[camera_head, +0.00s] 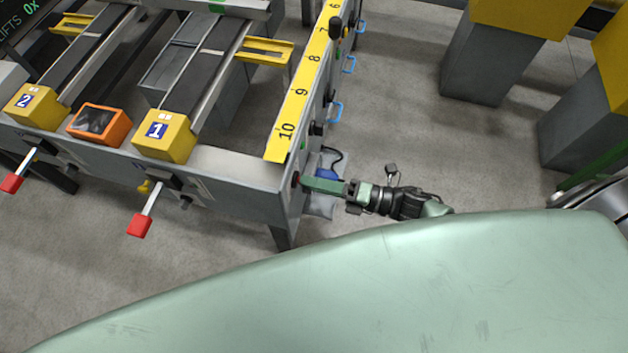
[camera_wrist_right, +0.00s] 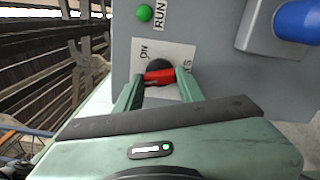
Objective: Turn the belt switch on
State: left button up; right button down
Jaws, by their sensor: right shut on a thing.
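The belt switch (camera_wrist_right: 158,76) is a red handle on a round black base, set on a white label plate on the grey panel. "ON" is printed at the upper left of the base; lettering to its right is partly hidden. The red handle lies nearly level across the picture. My right gripper (camera_wrist_right: 160,88) is shut on the handle, one finger at each side. In the head view my right gripper (camera_head: 302,182) reaches from the right to the table's end face, where a bit of red shows at its tips. My left gripper is not in view.
A green lamp (camera_wrist_right: 144,13) marked RUN and a blue knob (camera_wrist_right: 298,21) on a grey box sit near the switch. The runout table's yellow numbered scale (camera_head: 296,95) runs above. Red-tipped levers (camera_head: 140,225) stick out at the front.

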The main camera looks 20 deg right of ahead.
jog(key=m+p, duration=0.2)
jog(key=m, duration=1)
jog(key=shift+m, duration=0.3)
dwell(0.4)
jog(key=c, duration=0.9)
grip_release()
jog(key=b+v, duration=0.1)
jog(key=v, duration=0.7)
